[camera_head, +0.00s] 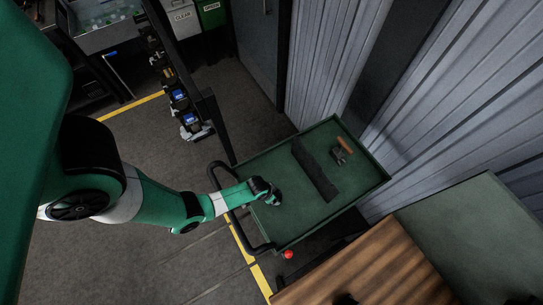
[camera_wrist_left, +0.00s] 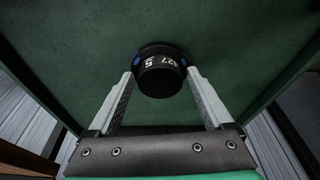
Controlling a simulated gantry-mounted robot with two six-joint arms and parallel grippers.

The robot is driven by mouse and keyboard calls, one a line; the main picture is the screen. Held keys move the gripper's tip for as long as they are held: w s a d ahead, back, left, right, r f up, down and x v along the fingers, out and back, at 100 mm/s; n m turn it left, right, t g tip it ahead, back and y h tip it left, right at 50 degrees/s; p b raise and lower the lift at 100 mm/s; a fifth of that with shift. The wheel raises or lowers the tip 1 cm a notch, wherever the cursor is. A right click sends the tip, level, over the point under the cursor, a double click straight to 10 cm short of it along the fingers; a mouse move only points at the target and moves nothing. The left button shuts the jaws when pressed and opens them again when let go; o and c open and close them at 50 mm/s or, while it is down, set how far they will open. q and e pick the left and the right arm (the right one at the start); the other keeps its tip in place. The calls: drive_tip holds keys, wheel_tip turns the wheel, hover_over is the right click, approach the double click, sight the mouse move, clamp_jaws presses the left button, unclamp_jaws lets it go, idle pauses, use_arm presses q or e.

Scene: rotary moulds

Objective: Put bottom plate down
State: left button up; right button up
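A small, round black plate marked "27.5" with blue dots (camera_wrist_left: 160,76) shows between the fingertips of my left gripper in the left wrist view. Both fingers (camera_wrist_left: 159,78) meet its sides, and my left gripper appears shut on it. In the head view, my left gripper (camera_head: 268,192) is over the near left part of the green tray top of a cart (camera_head: 250,172). I cannot tell whether the plate touches the tray. My right gripper is not in view.
A dark bar (camera_head: 314,169) lies across the tray. Beyond it is a metal tool with an orange-brown handle (camera_head: 344,147). The cart's black handle (camera_head: 226,207) is at the left. A wooden top (camera_head: 385,262) and a green surface (camera_head: 470,235) stand at lower right.

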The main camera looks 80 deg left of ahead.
use_arm(q)
drive_tip(key=shift+o, duration=0.8)
drive_tip(key=p+v, duration=0.9)
drive_tip(key=v, duration=0.3)
drive_tip(key=shift+p, duration=0.3)
